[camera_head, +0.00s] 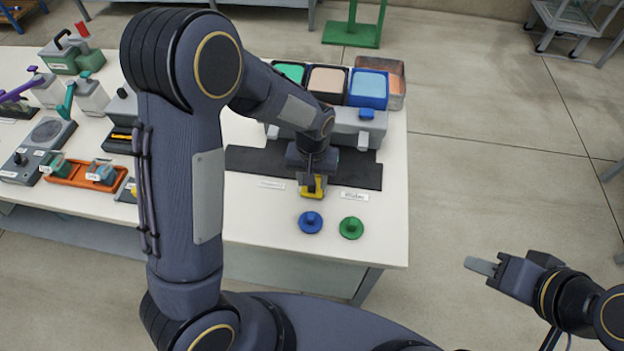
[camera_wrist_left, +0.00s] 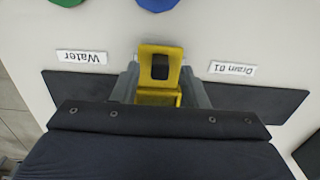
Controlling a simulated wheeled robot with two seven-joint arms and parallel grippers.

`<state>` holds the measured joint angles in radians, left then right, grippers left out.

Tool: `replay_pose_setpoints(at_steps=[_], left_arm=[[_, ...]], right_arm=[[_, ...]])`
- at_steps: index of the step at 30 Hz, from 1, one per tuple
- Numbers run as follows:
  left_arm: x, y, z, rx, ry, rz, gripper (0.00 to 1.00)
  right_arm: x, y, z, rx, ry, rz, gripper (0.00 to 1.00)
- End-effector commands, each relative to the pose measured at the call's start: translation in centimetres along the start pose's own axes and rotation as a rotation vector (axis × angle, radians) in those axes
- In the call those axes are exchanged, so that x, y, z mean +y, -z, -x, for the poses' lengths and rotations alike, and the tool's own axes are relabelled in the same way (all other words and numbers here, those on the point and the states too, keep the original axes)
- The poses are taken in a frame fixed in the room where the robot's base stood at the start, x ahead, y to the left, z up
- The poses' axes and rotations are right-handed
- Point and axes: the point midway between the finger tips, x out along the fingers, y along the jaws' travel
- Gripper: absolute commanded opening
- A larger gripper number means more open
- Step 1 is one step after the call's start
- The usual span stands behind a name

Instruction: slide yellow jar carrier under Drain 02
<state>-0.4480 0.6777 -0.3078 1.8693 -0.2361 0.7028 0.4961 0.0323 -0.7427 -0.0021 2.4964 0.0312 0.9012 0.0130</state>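The yellow jar carrier (camera_head: 313,188) is at the front edge of the dark mat (camera_head: 240,160), below the grey dispenser unit (camera_head: 345,125). It also shows in the left wrist view (camera_wrist_left: 160,62), between the labels "Water" (camera_wrist_left: 82,57) and "Drain 01" (camera_wrist_left: 233,69). My left gripper (camera_head: 311,178) reaches down to it, with a grey finger close against each side, apparently holding it. The left wrist view shows the left gripper (camera_wrist_left: 160,80) around the carrier. No label reading "Drain 02" is legible. My right gripper (camera_head: 480,266) is off the table at the right, with its finger gap unclear.
A blue lid (camera_head: 311,222) and a green lid (camera_head: 351,228) lie on the white table in front of the carrier. An orange tray (camera_head: 75,174) and several devices are at the left, partly behind my left arm.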

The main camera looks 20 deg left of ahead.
Motion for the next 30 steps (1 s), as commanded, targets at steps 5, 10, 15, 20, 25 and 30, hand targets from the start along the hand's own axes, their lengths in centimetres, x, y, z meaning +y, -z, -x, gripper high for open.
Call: replay_pose_setpoints(at_steps=[5, 10, 15, 20, 25, 30], left_arm=[[0.1, 0.1, 3.2, 0.006, -0.004, 0.000, 0.40], [0.0, 0.1, 5.7, 0.003, -0.002, 0.001, 0.40], [0.0, 0.0, 6.8, 0.001, 0.000, 0.000, 0.40], [0.0, 0.0, 6.9, 0.000, 0.000, 0.000, 0.40], [0.0, 0.0, 6.9, 0.000, 0.000, 0.000, 0.40], [0.0, 0.0, 6.9, 0.000, 0.000, 0.000, 0.40]], right_arm=[[0.0, 0.0, -0.1, 0.000, 0.000, 0.000, 0.36], [0.1, -0.1, -0.1, 0.000, 0.000, 0.000, 0.36], [0.1, -0.1, -0.1, 0.000, 0.000, 0.000, 0.36], [0.1, -0.1, -0.1, 0.000, 0.000, 0.000, 0.36], [0.1, -0.1, -0.1, 0.000, 0.000, 0.000, 0.36], [0.1, -0.1, -0.1, 0.000, 0.000, 0.000, 0.36]])
